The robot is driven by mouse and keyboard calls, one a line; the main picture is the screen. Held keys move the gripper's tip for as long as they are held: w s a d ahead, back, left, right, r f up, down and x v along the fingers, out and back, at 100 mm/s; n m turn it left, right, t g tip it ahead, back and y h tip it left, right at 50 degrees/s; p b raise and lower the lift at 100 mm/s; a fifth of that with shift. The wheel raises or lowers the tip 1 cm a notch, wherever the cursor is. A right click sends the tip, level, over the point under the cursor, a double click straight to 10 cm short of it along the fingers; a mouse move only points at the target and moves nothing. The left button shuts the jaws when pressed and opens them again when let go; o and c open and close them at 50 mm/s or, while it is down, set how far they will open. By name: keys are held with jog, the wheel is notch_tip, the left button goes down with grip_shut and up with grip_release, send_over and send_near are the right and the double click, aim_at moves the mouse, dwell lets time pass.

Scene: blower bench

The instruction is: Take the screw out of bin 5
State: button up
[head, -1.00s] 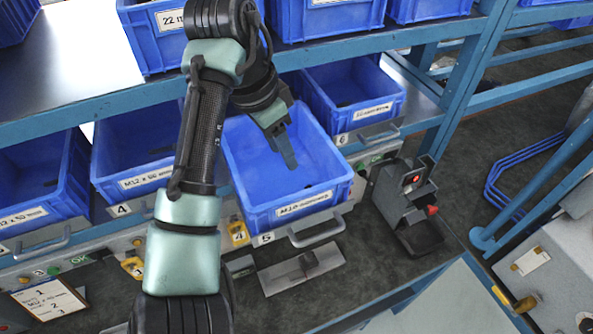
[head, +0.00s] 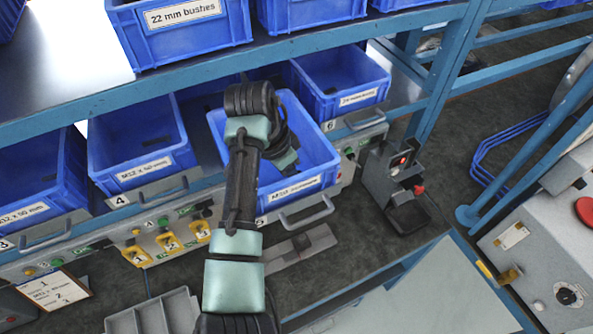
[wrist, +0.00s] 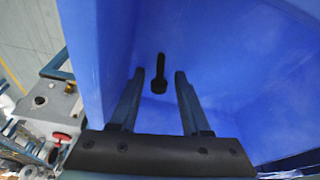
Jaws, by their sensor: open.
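Bin 5 (head: 318,155) is a blue bin on the lower shelf, pulled out, with a white label on its front. My gripper (head: 287,165) is down inside it, and my arm covers the bin's left part. In the wrist view my gripper (wrist: 159,80) is open, with its two fingers apart. A dark screw (wrist: 160,73) lies on the bin floor, seen between and just beyond the fingertips, its head toward me. Whether the fingers reach down to its height I cannot tell. The screw is hidden in the head view.
Blue bin 6 (head: 340,80) stands to the right and bin 4 (head: 140,140) to the left. The upper shelf's blue edge (head: 200,88) runs behind my arm. A dark device (head: 395,185) stands on the bench at right. The bin's side wall (wrist: 88,60) is close left of my fingers.

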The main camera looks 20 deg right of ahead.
jog(key=shift+f, duration=0.15)
jog(key=shift+c, duration=0.2)
grip_shut()
